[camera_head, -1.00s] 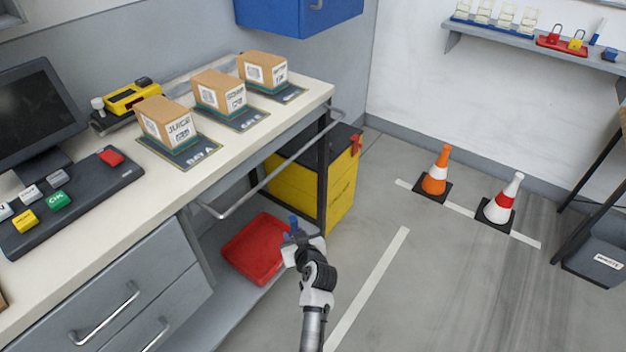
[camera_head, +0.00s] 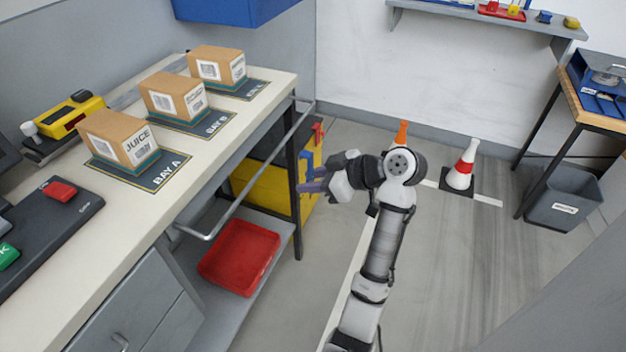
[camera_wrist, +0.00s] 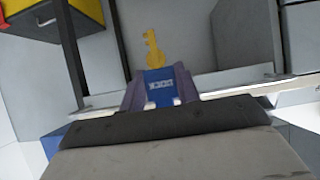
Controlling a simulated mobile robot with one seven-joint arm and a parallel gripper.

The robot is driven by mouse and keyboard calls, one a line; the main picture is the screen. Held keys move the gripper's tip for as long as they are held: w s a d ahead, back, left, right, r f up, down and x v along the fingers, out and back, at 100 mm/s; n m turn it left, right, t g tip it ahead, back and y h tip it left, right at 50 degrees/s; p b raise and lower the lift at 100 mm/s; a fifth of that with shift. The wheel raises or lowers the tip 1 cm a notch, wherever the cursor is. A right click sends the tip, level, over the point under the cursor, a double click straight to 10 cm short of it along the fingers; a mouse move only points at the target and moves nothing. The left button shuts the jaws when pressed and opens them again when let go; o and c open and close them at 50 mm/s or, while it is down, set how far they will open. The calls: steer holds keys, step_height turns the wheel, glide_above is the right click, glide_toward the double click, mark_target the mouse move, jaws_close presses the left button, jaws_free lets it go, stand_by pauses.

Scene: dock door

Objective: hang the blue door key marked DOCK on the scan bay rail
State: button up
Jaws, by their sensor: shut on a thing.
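The key shows in the wrist view with a blue head (camera_wrist: 160,88), a white label too small to read, and a yellow shaft (camera_wrist: 152,48) pointing away from me. My gripper (camera_wrist: 162,100) is shut on the blue head. In the head view my gripper (camera_head: 314,182) is in front of the bench's far end, to the right of the rail; the key itself is hard to make out there. The scan bay rail (camera_head: 248,188) is a grey bar along the bench's front edge. Nothing is seen hanging on it.
Boxes stand on mats on the bench (camera_head: 215,150), including one marked JUICE (camera_head: 118,140). A red tray (camera_head: 238,258) lies on the shelf below. A yellow cabinet (camera_head: 245,180) stands behind the gripper. Cones (camera_head: 461,168) and a grey bin (camera_head: 565,198) stand right; the floor between is clear.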

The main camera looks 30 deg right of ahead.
steer(key=w+a+f+b, duration=0.1)
steer(key=w+a, duration=0.4)
steer(key=w, duration=0.1)
steer(key=shift+w+f, duration=0.2)
steer(key=shift+f, duration=0.2)
stand_by(0.4)
steer(key=o, duration=1)
steer(key=b+v, duration=0.1)
steer(key=v, duration=1.3)
steer(key=shift+f+b, duration=0.1)
steer(key=shift+b, duration=0.3)
